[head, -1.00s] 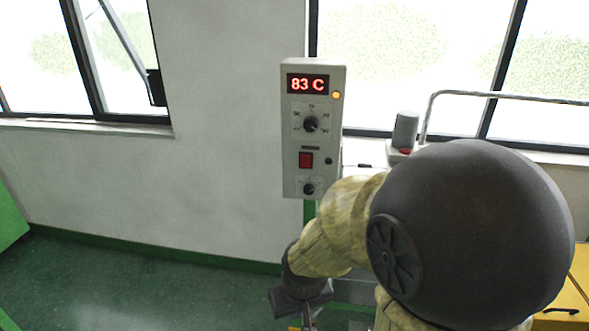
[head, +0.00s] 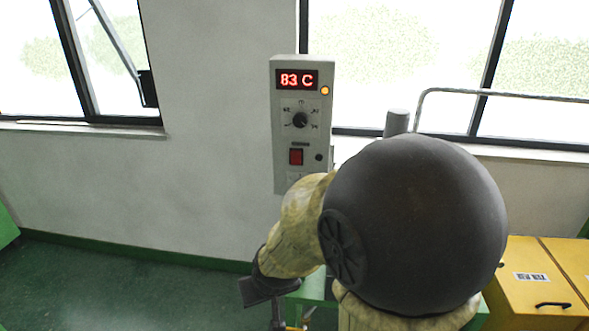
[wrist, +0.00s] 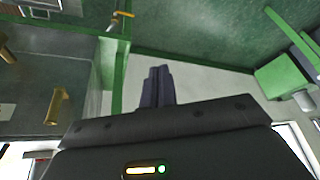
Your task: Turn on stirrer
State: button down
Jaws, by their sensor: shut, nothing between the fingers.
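The grey control box (head: 283,143) stands upright in front of the wall in the head view. My arm hides the bottom of the box. A grey cylinder (head: 397,122) shows behind my arm; its lower part is hidden. In the wrist view, my gripper (wrist: 157,72) has its dark fingers together, with nothing between them. In the head view the hand is low, left of and below the box.
A yellow cabinet (head: 545,290) stands at the right. The wrist view shows brass taps (wrist: 57,105) and green frame posts (wrist: 117,75). The green floor at left is clear.

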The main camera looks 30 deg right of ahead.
aim_at(296, 154)
jog(key=w+d+r+m+t+h+b, duration=0.2)
jog(key=w+d+t+b, duration=0.2)
jog(key=w+t+b, duration=0.6)
jog(key=w+d+r+m+t+h+b, duration=0.1)
jog(key=d+r+m+t+h+b, duration=0.2)
jog(key=d+r+h, duration=0.4)
jog(key=r+m+h+b, duration=0.1)
jog(key=h, duration=0.2)
jog(key=shift+w+r+t+h, duration=0.25)
jog(key=shift+w+t+h, duration=0.05)
jog(key=shift+w+t, duration=0.1)
jog(key=p+x, duration=0.3)
jog(key=x, duration=1.1)
jog(key=shift+r, duration=0.15)
